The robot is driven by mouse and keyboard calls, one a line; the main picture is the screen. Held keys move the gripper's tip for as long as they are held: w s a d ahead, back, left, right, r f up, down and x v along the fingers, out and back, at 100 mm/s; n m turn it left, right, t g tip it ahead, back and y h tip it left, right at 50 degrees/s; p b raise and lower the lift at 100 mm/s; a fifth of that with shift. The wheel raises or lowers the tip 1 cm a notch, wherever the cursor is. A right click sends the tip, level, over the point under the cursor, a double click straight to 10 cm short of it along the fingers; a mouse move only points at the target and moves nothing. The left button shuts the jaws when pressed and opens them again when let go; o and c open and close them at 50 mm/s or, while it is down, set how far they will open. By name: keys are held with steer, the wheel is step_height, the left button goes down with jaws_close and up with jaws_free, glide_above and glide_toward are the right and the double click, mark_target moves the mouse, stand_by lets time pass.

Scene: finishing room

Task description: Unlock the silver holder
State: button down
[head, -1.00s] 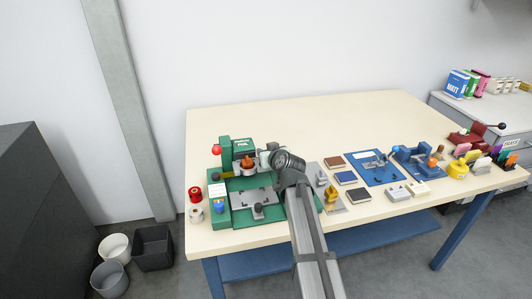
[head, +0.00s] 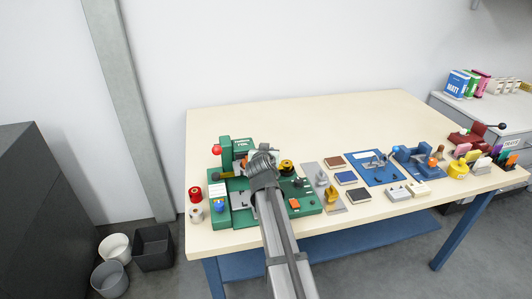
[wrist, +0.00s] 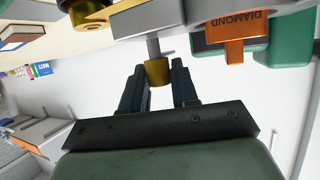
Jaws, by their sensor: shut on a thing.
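My gripper (wrist: 158,66) is shut on a small brass knob (wrist: 157,74) on a grey rod, one dark finger on each side. The rod comes from a grey metal block (wrist: 148,20) at the top of the wrist view. This block looks like the silver holder, but most of it is cut off. An orange tab marked DIAMOND (wrist: 238,26) sits to its right. In the head view my gripper (head: 262,150) is over the green foil machine (head: 227,152); my wrist hides the knob and the holder there.
A black and gold round part (head: 287,167) is right of my wrist; an orange piece (head: 294,203) lies in front of it. A grey plate with a gold part (head: 331,197), small pads and blue fixtures (head: 372,168) stand to the right. The table's back (head: 300,115) is clear.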

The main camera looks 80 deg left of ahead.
steer(key=shift+m+t+h, duration=0.5)
steer(key=shift+m+t, duration=0.3)
steer(key=c, duration=1.9)
jaws_free()
steer(key=shift+w+a+t, duration=0.1)
steer(key=shift+w+t, duration=0.1)
steer(key=shift+t, duration=0.1)
steer(key=o, duration=1)
steer(key=shift+s, duration=0.1)
steer(key=v, duration=1.3)
steer(key=shift+s+d+r, duration=0.15)
steer(key=shift+d, duration=0.2)
